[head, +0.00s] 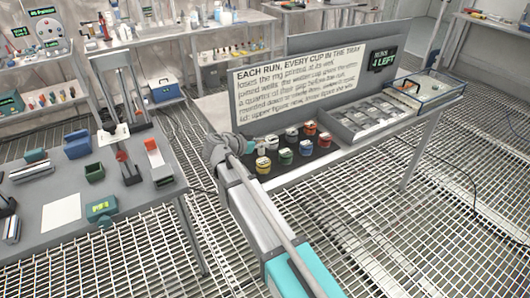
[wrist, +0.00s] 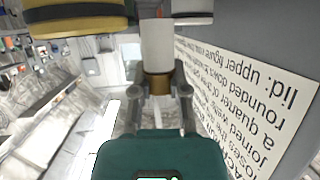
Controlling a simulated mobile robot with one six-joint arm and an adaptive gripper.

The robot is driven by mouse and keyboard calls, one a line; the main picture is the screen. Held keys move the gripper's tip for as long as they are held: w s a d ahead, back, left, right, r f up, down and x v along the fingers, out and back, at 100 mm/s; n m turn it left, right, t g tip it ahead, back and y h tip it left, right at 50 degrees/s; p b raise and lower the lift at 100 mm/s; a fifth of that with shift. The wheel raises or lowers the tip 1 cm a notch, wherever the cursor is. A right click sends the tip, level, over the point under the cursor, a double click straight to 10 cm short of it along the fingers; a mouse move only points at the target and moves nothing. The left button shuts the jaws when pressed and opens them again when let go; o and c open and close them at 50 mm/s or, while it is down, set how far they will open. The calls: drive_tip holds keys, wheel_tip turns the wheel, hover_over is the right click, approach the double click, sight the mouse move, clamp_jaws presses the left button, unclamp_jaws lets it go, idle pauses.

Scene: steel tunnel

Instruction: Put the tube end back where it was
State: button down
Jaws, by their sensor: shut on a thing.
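In the wrist view my gripper (wrist: 160,92) is shut on a pale tube end (wrist: 157,45) with a brass-coloured collar. In the head view my gripper (head: 251,146) is at the left end of the tray of cups, close to the yellow cup (head: 263,166). The tube end is too small there to make out clearly. A yellow, black-banded cup (wrist: 75,18) shows at the upper left of the wrist view.
Several coloured cups, including green (head: 285,158), blue (head: 305,149) and red (head: 310,128), stand close together on a dark tray. A text board (head: 300,85) rises behind them. A grey compartment tray (head: 365,120) lies right. Another table (head: 125,200) stands left.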

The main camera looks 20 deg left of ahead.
sight(261, 150)
drive_tip(key=shift+w+f+b, duration=0.15)
drive_tip(key=shift+f+b, duration=1.35)
drive_tip(key=shift+f, duration=0.2)
drive_tip(key=shift+f, duration=0.1)
drive_tip(key=c, duration=0.6)
unclamp_jaws()
drive_tip(key=shift+c, duration=0.2)
drive_tip(key=shift+a+r, duration=0.15)
drive_tip(key=shift+r, duration=0.1)
drive_tip(key=shift+s+a+r+p, duration=0.2)
drive_tip(key=shift+s+p, duration=0.1)
drive_tip(key=shift+s, duration=0.15)
drive_tip(key=p+v, duration=0.4)
drive_tip(key=v, duration=0.6)
drive_tip(key=shift+s+a, duration=0.25)
drive_tip(key=shift+s, duration=0.1)
